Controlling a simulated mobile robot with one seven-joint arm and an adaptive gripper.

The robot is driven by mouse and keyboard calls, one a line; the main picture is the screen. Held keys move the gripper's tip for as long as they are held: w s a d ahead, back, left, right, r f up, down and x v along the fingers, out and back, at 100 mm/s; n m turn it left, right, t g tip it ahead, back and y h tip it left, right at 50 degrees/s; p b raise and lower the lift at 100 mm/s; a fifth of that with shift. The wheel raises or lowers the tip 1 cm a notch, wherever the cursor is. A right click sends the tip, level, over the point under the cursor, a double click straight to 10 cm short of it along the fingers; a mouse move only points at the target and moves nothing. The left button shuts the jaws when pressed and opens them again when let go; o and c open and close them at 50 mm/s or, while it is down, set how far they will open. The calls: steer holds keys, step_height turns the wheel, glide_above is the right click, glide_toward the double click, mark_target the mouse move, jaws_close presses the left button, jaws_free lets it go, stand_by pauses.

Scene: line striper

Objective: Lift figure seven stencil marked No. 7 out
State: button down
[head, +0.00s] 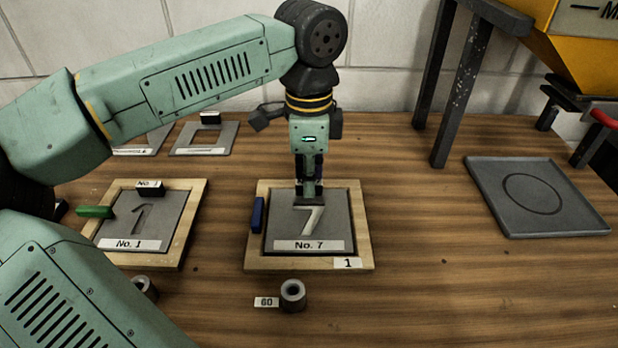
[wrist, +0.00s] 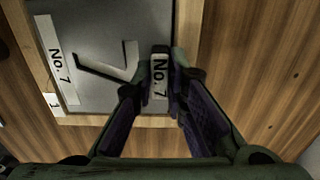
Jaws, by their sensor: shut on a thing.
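The figure seven stencil (head: 285,228) is a grey plate with a cut-out 7 and a "No. 7" label on its front edge. It lies inside a wooden frame (head: 254,254) tagged "1". My gripper (head: 309,196) points down at the plate's far part and is shut on its upright tab. In the wrist view the stencil (wrist: 95,90) is at the upper left, and my gripper (wrist: 160,80) has a finger on each side of the tab (wrist: 160,77), which also reads "No. 7". The plate appears to be within the frame; any small gap beneath is hidden.
A No. 1 stencil (head: 165,218) in a similar frame is at left, with a green handle (head: 95,212). A blue piece (head: 258,215) stands on the near frame's left side. A grey tray (head: 537,197) with a circle is at right. A small cylinder (head: 293,295) stands in front.

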steer(key=shift+r+p, duration=0.6)
steer(key=shift+r, duration=1.05)
